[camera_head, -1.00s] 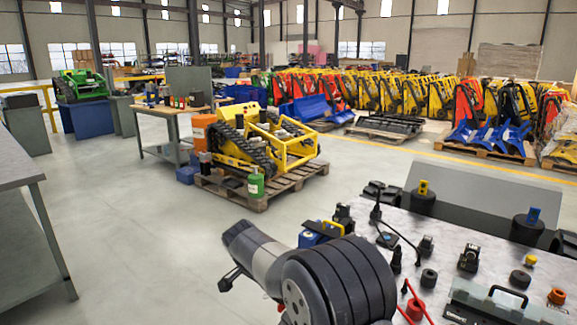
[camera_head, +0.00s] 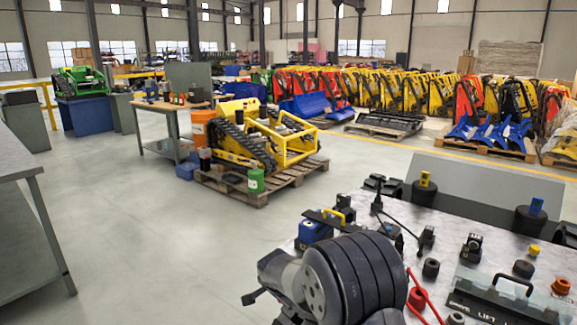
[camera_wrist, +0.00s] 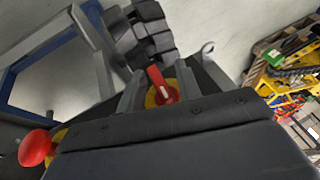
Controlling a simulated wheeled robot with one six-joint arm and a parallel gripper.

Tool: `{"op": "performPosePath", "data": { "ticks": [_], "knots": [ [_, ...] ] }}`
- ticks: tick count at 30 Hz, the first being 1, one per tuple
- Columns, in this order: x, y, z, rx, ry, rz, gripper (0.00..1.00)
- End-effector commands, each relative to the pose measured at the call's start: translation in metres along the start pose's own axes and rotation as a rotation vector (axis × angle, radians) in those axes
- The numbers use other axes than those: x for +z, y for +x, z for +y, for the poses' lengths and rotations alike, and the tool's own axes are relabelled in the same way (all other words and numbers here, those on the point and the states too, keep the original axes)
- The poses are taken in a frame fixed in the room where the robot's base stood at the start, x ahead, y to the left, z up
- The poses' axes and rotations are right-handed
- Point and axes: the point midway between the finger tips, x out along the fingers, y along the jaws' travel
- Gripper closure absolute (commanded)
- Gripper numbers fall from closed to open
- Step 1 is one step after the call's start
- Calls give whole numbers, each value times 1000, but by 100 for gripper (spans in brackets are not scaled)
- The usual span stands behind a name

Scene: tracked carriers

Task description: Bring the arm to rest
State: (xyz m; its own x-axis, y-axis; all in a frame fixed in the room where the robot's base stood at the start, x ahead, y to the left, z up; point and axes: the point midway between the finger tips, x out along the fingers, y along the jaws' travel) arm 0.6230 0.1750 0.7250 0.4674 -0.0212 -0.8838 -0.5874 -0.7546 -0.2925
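My gripper (camera_wrist: 160,72) shows in the wrist view with its two grey fingers apart. A red rotary switch on a yellow base shows in the gap between them, and I see nothing clearly held. A red mushroom button shows left of the gripper's dark body. In the head view my arm (camera_head: 345,280) is folded low at the bottom, in front of the grey worktop (camera_head: 455,262). My gripper cannot be made out clearly there, as the arm's thick dark joint fills that spot.
A grey bench (camera_head: 30,172) stands at the left. A yellow tracked carrier (camera_head: 262,140) sits on a pallet ahead. The floor between is clear.

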Motion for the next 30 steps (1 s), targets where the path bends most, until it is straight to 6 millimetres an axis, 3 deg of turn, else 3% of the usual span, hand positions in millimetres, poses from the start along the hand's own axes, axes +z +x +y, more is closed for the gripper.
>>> {"op": "performPosePath", "data": {
  "ticks": [30],
  "knots": [
    [-1, -1, 0, -370, 155, 5, 67]
  ]
}}
